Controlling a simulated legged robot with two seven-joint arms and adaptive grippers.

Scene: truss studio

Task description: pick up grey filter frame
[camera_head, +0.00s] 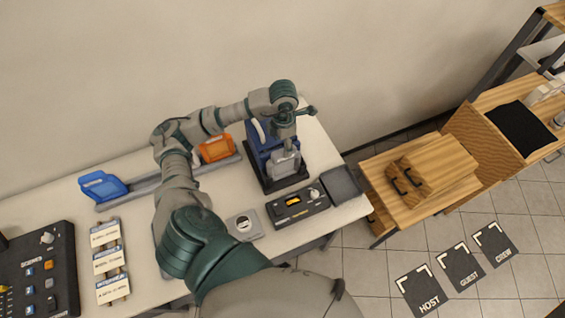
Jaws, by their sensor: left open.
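The grey filter frame (285,165) appears as a light grey upright piece at the front of a dark blue device (262,152) at the right part of the table. My left arm comes up from the bottom, bends at the left and reaches right over the table. My left gripper (285,142) points down at the top of the grey frame and is open. Whether its fingers touch the frame or straddle it is too small to tell. My right gripper is out of view.
A blue frame (102,186) and an orange frame (216,148) stand on a grey rail. In front of the device lie a black meter box (297,205) and a dark grey pad (342,184). A control panel (40,270) and label cards (108,262) are at left.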

